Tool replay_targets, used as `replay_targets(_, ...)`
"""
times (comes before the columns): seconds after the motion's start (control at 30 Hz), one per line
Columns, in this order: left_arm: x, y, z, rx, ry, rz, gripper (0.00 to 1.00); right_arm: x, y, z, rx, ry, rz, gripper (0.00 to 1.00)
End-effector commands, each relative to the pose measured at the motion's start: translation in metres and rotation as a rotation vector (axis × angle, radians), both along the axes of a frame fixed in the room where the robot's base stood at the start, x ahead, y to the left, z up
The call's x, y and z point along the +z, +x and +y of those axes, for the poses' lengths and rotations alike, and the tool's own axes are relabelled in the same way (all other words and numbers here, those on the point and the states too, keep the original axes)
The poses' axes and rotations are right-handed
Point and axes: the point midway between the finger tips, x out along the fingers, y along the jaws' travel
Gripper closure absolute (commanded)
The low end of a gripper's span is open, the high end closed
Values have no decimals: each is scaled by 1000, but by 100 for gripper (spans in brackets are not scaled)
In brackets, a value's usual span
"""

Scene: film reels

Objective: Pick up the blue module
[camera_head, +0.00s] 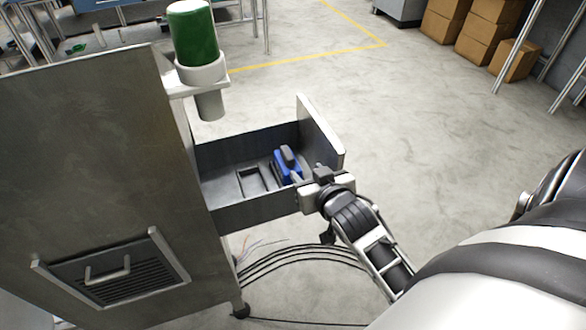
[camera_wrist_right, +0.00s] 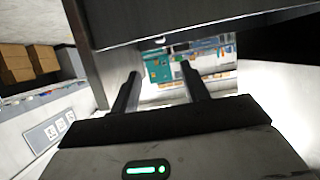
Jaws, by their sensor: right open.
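The blue module (camera_head: 281,168), blue with a dark grey top part, sits in the open drawer (camera_head: 235,146) of the grey cabinet, close to the drawer's front panel. My right gripper (camera_head: 306,177) is at the drawer's near right corner, just right of the module; I cannot tell whether it touches the module. In the right wrist view its two dark fingers (camera_wrist_right: 161,82) stand apart with nothing clear held between them. The module cannot be made out in that view. My left gripper is not in view.
A dark recess (camera_head: 254,181) lies in the drawer floor left of the module. The raised front panel (camera_head: 321,133) borders the drawer on the right. A green-topped cylinder (camera_head: 193,35) stands in a holder on the cabinet side. Cables (camera_head: 300,257) lie on the floor below.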

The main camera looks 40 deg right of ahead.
Motion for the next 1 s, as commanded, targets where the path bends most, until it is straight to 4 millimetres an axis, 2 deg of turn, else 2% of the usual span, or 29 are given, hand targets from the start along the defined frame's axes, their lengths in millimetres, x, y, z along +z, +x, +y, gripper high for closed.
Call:
replay_targets(0.2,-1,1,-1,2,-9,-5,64,-16,42,-12,-2,-3,0,55)
replay_targets(0.4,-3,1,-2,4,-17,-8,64,-31,74,-19,0,-2,2,55)
replay_targets(0.67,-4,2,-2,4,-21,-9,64,-38,91,-22,0,-3,2,55)
replay_targets(0.9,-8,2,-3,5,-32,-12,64,-53,123,-28,1,-2,4,55)
replay_targets(1.0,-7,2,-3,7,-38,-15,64,-55,131,-30,2,-3,4,55)
